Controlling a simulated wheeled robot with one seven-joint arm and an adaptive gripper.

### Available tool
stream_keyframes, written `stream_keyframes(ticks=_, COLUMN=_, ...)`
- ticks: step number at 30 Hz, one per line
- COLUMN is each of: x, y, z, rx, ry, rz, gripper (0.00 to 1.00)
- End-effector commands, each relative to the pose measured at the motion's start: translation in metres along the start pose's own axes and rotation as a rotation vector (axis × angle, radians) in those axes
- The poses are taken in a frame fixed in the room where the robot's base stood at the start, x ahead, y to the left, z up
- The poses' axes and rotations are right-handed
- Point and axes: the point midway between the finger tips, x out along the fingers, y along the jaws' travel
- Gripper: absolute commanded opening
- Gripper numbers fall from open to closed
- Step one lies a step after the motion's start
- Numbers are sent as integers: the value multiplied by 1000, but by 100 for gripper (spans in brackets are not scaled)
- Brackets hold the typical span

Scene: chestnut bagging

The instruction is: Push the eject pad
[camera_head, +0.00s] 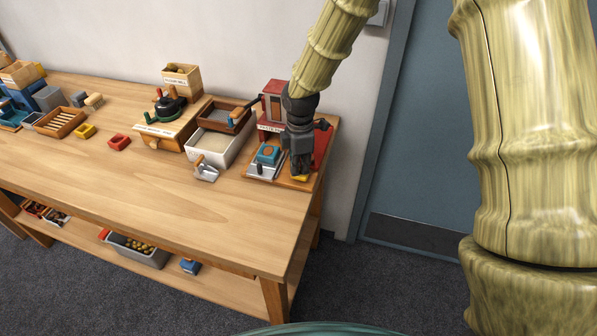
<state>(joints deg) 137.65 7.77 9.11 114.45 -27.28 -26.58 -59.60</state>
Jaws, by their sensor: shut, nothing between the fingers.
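At the right end of the table stands a small machine, a red unit (274,88) on a wooden base (252,177) with a lettered front. My gripper (300,172) points down over the right part of this base, fingers shut and empty. A small yellow piece (302,179), perhaps the eject pad, shows right at the fingertips. Whether the fingers touch it cannot be told. Left of the gripper, a blue block with an orange mark (268,153) sits on the base. My gripper hides part of the machine behind it.
A light tray (221,159) and a metal scoop (206,171) stand just left of the machine. The table front (180,205) is clear. A wall and door (425,150) bound the right.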

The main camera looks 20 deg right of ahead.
Motion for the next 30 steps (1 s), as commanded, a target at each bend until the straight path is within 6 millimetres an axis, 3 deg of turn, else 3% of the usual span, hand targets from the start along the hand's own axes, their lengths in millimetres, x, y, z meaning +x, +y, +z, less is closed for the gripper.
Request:
stream_keyframes(ticks=14, x=8, y=0, z=0, rx=0, ry=0, rz=0, gripper=0)
stream_keyframes(ticks=30, x=-30, y=0, z=0, rx=0, ry=0, rz=0, gripper=0)
